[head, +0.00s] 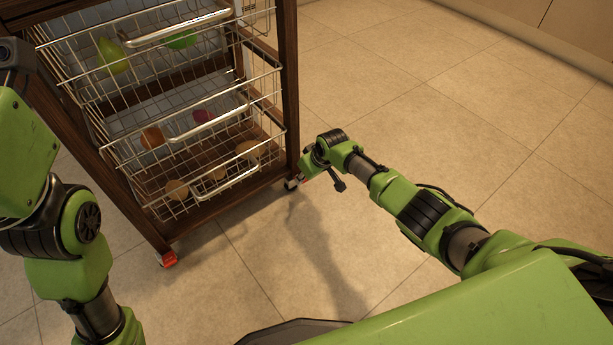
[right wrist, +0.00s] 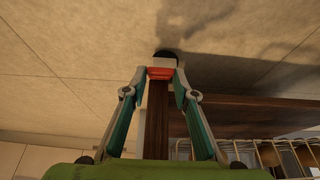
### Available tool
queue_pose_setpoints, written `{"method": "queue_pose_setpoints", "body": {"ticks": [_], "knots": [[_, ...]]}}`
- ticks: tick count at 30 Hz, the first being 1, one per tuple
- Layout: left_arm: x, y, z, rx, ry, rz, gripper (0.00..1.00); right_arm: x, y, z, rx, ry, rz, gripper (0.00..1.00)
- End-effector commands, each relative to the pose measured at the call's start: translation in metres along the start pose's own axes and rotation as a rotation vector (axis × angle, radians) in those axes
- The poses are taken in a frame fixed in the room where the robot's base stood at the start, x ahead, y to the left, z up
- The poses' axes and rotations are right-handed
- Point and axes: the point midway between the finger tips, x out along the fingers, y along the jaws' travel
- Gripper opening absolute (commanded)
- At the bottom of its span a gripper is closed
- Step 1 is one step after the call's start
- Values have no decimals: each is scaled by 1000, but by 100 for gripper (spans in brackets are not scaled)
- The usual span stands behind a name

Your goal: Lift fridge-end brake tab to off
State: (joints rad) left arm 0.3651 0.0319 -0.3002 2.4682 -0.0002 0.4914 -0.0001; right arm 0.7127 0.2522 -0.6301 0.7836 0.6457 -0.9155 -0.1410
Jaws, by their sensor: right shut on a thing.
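The wooden trolley (head: 291,85) stands on casters. In the right wrist view, a red brake tab (right wrist: 160,72) sits on a dark-and-white caster (right wrist: 165,57) at the foot of a trolley leg. My right gripper (right wrist: 161,77) has its fingertips on either side of this red tab and is shut on it. In the head view, my right arm reaches the trolley's right front corner, where the caster (head: 291,184) is partly hidden. Another caster with a red tab (head: 167,259) is at the near left corner. My left arm is at the left edge; its gripper is not in view.
Wire baskets (head: 190,125) in the trolley hold several pieces of produce, and their handles stick out in front. The tiled floor (head: 430,110) to the right is clear. A cabinet front (head: 560,30) runs along the top right.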

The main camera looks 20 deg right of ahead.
Motion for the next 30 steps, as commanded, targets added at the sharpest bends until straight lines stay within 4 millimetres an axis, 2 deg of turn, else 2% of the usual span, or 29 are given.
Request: {"method": "queue_pose_setpoints", "body": {"ticks": [11,12,13,25,30], "knots": [[0,0,0,-1,0,0,40,0,0,0,-1,-4,0,5],[0,0,0,-1,0,0,40,0,0,0,-1,-3,0,36],[0,0,0,-1,0,0,40,0,0,0,-1,-3,0,43],[0,0,0,1,0,-1,40,-1,0,0,0,-3,0,43],[0,0,0,0,0,0,40,-12,0,-1,-1,-1,0,43]]}}
